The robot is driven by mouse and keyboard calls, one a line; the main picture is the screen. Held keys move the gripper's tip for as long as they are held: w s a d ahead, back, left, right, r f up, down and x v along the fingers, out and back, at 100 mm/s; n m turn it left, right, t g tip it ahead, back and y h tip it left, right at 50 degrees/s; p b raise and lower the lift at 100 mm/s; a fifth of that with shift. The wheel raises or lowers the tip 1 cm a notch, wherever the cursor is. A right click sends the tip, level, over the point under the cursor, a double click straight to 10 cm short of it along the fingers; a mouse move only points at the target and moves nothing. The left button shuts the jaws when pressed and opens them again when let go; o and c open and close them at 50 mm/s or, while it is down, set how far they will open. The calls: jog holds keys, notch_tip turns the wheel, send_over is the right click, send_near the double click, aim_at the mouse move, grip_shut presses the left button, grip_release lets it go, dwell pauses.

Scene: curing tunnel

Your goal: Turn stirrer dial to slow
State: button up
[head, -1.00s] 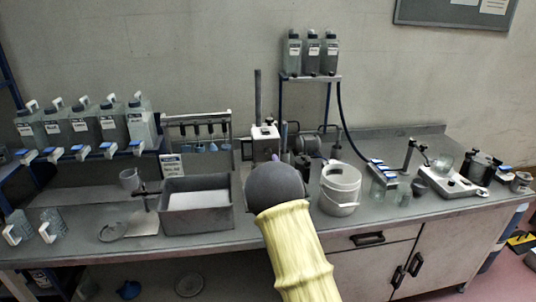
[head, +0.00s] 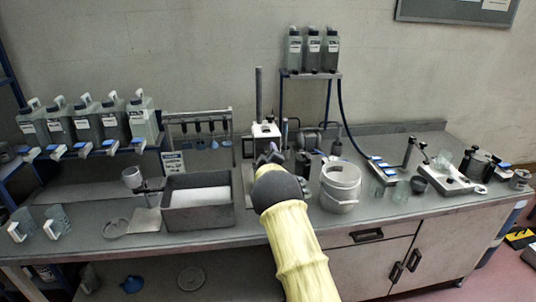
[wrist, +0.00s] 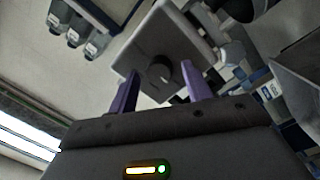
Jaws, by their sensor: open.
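The stirrer is a white box (head: 266,130) beside a tall grey rod at the back of the bench, left of centre in the head view. In the wrist view its pale front face (wrist: 183,38) is tilted and carries a dark round dial (wrist: 160,72). My gripper (head: 270,152) is just in front of the box in the head view, and my arm covers the area below it. In the wrist view the two purple fingers of my gripper (wrist: 160,80) are apart, one on each side of the dial. I cannot tell whether they touch it. The dial's setting is not readable.
A grey tray (head: 175,213) stands left of my arm and a white bucket (head: 340,205) stands close on its right. Bottles on a raised shelf (head: 311,74) are behind. A hotplate-like white device (head: 452,183) and small beakers stand further right.

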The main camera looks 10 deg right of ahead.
jog(key=c, duration=1)
jog(key=shift+f+m+b, duration=0.15)
jog(key=shift+m+b, duration=0.25)
jog(key=shift+b, duration=0.3)
jog(key=shift+d+r+m+g+y+b, duration=0.1)
jog(key=shift+m+g+y+b, duration=0.1)
jog(key=shift+m+b, duration=2.55)
jog(key=shift+d+r+m+g+y+b, duration=0.1)
jog(key=shift+m+g+b, duration=0.1)
jog(key=shift+m+b, duration=2.55)
jog(key=o, duration=1)
